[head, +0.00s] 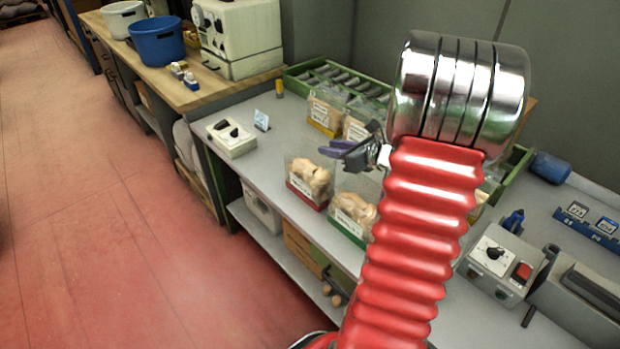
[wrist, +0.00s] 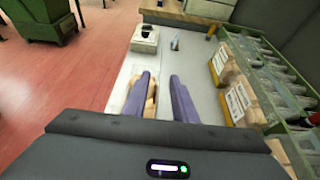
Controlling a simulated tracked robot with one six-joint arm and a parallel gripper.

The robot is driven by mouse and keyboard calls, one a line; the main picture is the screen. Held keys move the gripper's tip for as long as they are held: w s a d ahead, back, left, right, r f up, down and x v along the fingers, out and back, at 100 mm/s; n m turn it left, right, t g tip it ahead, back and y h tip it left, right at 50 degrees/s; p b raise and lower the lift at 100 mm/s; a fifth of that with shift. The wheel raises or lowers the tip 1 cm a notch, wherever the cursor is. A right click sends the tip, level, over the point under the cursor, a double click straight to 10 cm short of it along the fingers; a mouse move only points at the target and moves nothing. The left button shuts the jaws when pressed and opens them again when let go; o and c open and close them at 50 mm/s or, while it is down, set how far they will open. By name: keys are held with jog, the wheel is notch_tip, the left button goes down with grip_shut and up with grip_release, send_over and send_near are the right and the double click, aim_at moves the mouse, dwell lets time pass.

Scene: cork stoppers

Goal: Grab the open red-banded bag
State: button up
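The red-banded bag (head: 309,178) stands upright on the grey bench near its front edge. It is clear plastic with tan corks inside, a white label and a red band at the base; its upper part looks open. My gripper (head: 331,149), with purple fingers, is above the bag and slightly to its right in the head view. In the wrist view my gripper (wrist: 160,76) is open, its fingers apart with nothing held. Tan corks in a bag (wrist: 151,101) show below, beside the left finger, which partly hides them.
A green-banded bag (head: 354,213) stands close to the right, partly behind my arm. A yellow-banded bag (head: 324,116) and another bag (head: 357,130) stand behind, by a green compartment tray (head: 300,87). A white switch box (head: 231,138) sits left; bench between is clear.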

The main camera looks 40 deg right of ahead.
jog(key=shift+x, duration=1.95)
jog(key=shift+c, duration=0.5)
grip_shut()
